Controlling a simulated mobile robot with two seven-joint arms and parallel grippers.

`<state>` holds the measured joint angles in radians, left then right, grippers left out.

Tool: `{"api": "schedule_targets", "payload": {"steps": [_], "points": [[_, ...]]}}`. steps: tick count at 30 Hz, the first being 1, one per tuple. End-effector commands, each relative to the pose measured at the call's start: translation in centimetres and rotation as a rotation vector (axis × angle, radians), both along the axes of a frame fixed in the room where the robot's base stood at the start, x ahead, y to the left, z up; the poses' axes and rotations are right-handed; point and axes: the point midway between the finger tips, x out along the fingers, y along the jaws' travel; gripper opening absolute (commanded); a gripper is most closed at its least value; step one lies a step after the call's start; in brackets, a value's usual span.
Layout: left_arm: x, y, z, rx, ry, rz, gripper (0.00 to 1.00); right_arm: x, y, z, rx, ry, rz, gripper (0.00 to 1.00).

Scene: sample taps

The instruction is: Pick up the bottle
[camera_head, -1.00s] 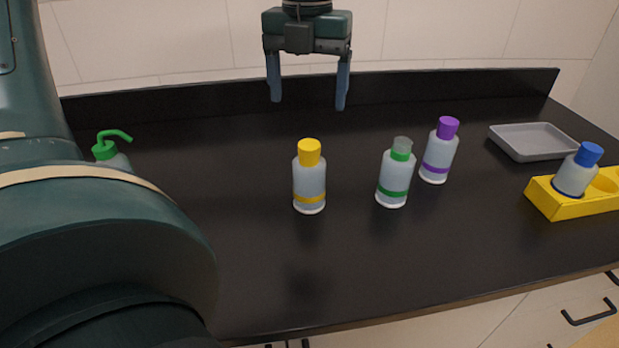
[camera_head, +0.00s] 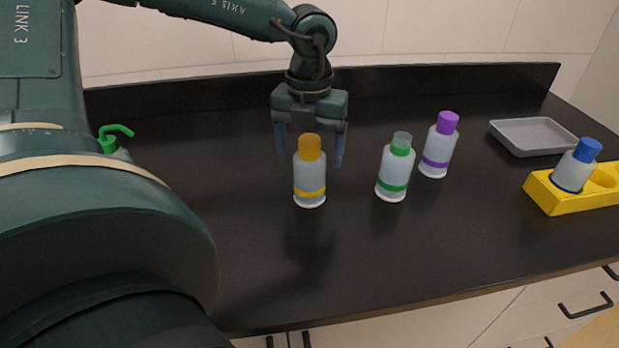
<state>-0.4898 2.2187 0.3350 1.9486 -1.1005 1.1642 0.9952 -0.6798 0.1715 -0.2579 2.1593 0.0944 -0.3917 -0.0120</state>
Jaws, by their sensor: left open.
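A bottle with a yellow cap and yellow band (camera_head: 310,178) stands upright on the black counter (camera_head: 270,260). My left gripper (camera_head: 310,160) is open and points down over it, with its fingers spread to either side of the yellow cap. I cannot tell whether a finger touches the bottle. A bottle with a green band and a clear-topped green cap (camera_head: 395,172) stands to its right. A bottle with a purple cap (camera_head: 439,150) stands farther right and back. A blue-capped bottle (camera_head: 573,170) sits tilted in a yellow holder (camera_head: 555,199). My right gripper is not seen.
A grey tray (camera_head: 530,137) lies at the back right. A green pump nozzle (camera_head: 114,135) shows at the left, its bottle mostly hidden by my arm. A black backsplash (camera_head: 420,84) runs along the rear. The counter's front middle is clear.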

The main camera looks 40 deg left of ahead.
Motion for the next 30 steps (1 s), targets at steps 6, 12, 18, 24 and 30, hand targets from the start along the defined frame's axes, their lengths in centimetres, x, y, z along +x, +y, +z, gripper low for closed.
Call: {"api": "schedule_targets", "payload": {"steps": [6,12,18,24,30], "points": [[0.00,0.01,0.02,0.000,0.000,0.000,0.74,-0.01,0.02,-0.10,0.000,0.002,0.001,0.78],[-0.01,0.00,0.04,0.001,0.000,0.000,0.57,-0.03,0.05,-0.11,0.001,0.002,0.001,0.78],[0.00,0.01,0.05,0.001,0.000,0.000,0.41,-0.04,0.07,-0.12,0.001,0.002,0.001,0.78],[0.00,0.01,0.06,0.001,0.000,0.000,0.24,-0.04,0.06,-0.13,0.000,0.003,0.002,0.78],[0.02,0.00,0.11,0.000,-0.001,0.000,0.09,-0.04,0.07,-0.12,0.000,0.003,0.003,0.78]]}}
